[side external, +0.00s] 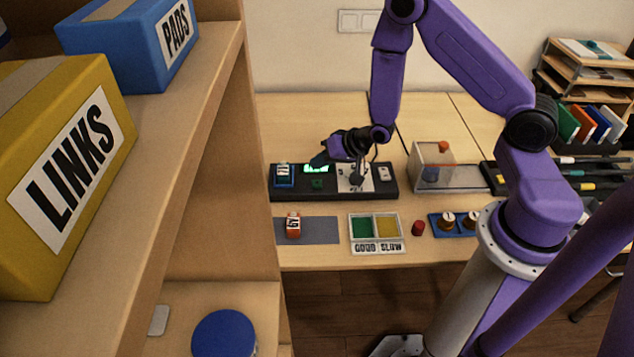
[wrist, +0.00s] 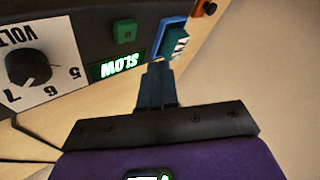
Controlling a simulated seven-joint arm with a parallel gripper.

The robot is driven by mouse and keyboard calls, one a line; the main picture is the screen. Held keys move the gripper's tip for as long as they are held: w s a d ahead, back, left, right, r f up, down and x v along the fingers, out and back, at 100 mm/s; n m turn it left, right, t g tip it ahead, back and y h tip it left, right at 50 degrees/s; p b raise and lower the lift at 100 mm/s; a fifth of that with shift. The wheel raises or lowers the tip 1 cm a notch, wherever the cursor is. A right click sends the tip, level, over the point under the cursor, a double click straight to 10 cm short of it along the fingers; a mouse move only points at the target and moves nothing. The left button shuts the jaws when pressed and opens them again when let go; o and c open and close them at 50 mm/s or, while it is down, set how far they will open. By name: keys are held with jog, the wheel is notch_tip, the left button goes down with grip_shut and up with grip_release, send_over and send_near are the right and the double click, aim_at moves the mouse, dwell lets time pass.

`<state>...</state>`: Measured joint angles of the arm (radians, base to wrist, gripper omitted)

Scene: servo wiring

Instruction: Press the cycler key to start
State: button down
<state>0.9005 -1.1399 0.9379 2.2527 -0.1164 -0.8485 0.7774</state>
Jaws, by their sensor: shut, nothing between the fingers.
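The cycler is a long black panel (side external: 330,192) at the back of the table. Its green square key (side external: 317,184) sits just in front of a lit green display, and also shows in the wrist view (wrist: 126,32). The display (wrist: 116,66) reads SLOW, upside down in the wrist view. My gripper (side external: 318,161) is shut and empty above the panel, near the display. In the wrist view its closed fingertips (wrist: 157,67) are beside the display and apart from the key. A blue socket (wrist: 173,38) with a teal plug in it is just beyond the fingertips.
A dial plate (wrist: 62,80) with a black knob is beside the key. A servo (side external: 293,225) lies on a grey mat (side external: 322,230). A two-part tray (side external: 376,246), a red cap (side external: 418,228) and a clear box (side external: 430,166) stand nearby. A shelf (side external: 215,140) fills the left.

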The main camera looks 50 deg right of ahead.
aim_at(321, 183)
jog(key=shift+f, duration=1.7)
jog(key=shift+f, duration=0.2)
dwell(0.7)
jog(key=shift+f, duration=0.25)
jog(key=shift+f, duration=0.5)
dwell(0.8)
jog(key=shift+r, duration=0.95)
jog(key=shift+r, duration=0.1)
jog(key=shift+r, duration=2.4)
